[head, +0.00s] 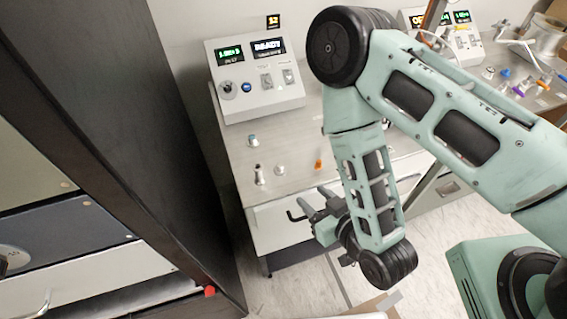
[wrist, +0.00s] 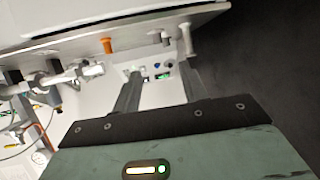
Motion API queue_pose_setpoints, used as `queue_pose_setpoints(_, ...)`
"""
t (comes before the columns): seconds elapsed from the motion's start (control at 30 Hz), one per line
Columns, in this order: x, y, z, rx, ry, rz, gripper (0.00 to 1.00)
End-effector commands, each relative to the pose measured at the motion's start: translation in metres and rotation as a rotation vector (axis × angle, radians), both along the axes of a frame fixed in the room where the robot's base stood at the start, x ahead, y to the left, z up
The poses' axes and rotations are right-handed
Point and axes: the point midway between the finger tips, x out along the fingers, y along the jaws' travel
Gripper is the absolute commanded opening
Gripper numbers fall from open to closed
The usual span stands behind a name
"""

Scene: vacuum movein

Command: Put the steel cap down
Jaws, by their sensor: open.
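My gripper (head: 308,203) is open in front of the bench's front edge. Its two fingers also show apart in the wrist view (wrist: 160,78), with nothing held between them. Several small pieces stand on the steel bench top (head: 290,138). A taller steel piece (head: 258,176) is near the left front, and a short steel piece (head: 280,170) stands just right of it. I cannot tell which of these is the steel cap. In the wrist view the taller piece (wrist: 185,42) and the short one (wrist: 166,39) appear upside down beyond the fingers.
A dark cabinet side (head: 125,130) stands close on the left. More small parts lie at the far right.

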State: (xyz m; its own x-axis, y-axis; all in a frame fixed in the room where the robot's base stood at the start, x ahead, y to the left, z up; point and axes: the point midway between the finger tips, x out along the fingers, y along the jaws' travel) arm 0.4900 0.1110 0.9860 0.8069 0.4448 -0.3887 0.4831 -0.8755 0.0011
Motion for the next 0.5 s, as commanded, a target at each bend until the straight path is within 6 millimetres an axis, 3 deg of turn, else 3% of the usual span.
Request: queue_pose_setpoints(0.5, 0.024, 0.011, -0.013, 0.007, -0.008, -0.005, 0.43)
